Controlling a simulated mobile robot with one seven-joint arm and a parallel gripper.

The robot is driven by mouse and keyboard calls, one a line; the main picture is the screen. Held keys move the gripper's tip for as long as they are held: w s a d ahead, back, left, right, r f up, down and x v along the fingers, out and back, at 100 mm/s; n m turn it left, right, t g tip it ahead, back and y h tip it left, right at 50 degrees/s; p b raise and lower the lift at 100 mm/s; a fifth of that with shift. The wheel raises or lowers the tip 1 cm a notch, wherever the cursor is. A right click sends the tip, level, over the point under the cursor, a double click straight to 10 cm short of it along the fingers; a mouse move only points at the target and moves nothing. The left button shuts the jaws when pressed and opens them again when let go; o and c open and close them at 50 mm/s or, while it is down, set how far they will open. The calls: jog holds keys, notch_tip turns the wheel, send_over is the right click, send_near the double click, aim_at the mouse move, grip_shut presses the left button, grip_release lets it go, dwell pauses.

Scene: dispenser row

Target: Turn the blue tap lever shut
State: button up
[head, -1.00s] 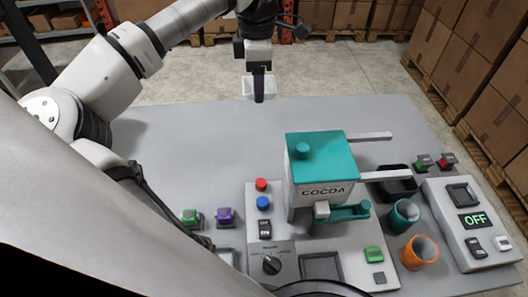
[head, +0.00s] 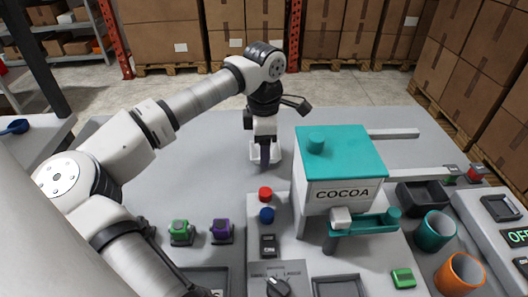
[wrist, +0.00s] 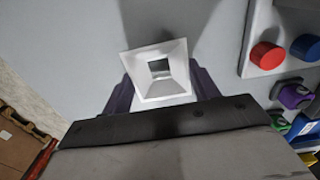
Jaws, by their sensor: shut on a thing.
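My gripper (head: 265,158) is shut on a white square funnel (head: 254,152) behind the red and blue knobs, left of the cocoa dispenser (head: 340,170). In the wrist view the funnel (wrist: 158,72) sits between my dark purple fingers, its hollow mouth facing the camera. The dispenser carries a teal tap lever (head: 362,224) with a round end knob, reaching to the right across its front. I see no plainly blue tap lever; this teal one is the only tap lever I can make out. My gripper is apart from it.
A red knob (head: 265,194) and a blue knob (head: 267,215) stand left of the dispenser. Green (head: 181,232) and purple (head: 222,230) buttons are further left. A teal cup (head: 434,231) and an orange cup (head: 460,272) stand right. The table behind my gripper is clear.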

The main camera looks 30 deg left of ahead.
jog(key=shift+f, duration=0.2)
jog(key=o, duration=1)
notch_tip(320, 180, up, 12)
jog(key=shift+r+b, duration=0.2)
jog(key=shift+b, duration=0.2)
